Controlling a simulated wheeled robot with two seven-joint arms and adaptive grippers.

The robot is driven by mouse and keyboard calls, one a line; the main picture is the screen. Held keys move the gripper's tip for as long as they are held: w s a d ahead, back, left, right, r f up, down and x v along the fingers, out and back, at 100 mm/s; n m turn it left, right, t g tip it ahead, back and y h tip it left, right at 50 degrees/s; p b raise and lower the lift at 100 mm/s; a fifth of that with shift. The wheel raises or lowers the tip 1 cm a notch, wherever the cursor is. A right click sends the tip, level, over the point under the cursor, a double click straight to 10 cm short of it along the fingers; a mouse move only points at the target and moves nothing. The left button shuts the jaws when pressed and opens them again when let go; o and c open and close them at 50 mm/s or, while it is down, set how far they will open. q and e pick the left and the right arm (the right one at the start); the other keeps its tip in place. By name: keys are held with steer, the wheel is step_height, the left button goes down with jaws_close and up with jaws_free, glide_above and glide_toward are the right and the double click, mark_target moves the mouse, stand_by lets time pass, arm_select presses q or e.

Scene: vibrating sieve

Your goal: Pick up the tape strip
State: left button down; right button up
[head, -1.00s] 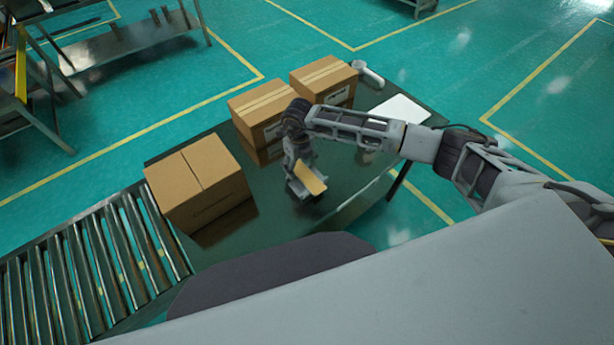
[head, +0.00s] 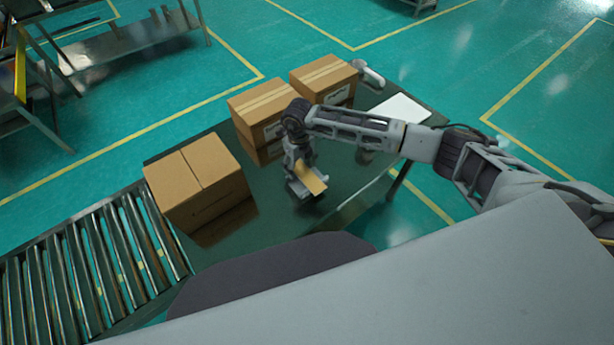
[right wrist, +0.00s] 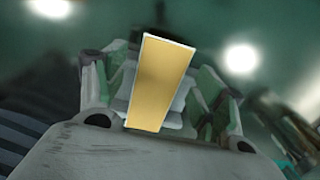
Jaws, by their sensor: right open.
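The tape strip is a flat, tan-yellow rectangle (head: 311,180) at my right gripper, above the dark table (head: 352,185). In the right wrist view the strip (right wrist: 161,80) lies lengthwise in front of the jaws, between the two fingers, and covers the middle of the gripper. My right gripper (head: 303,192) points down over the table and is open. Whether the fingers touch the strip cannot be told. My left gripper is not in view.
A closed carton (head: 198,185) stands left of the gripper, beside a roller conveyor (head: 85,270). Two taped cartons (head: 262,108) (head: 324,80) stand behind. A white flat sheet (head: 399,109) lies at the back right. The table to the right of the gripper is clear.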

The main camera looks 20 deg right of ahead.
steer(key=shift+c, duration=1.4)
steer(key=c, duration=0.3)
steer(key=shift+s+f, duration=0.1)
steer(key=shift+c, duration=0.9)
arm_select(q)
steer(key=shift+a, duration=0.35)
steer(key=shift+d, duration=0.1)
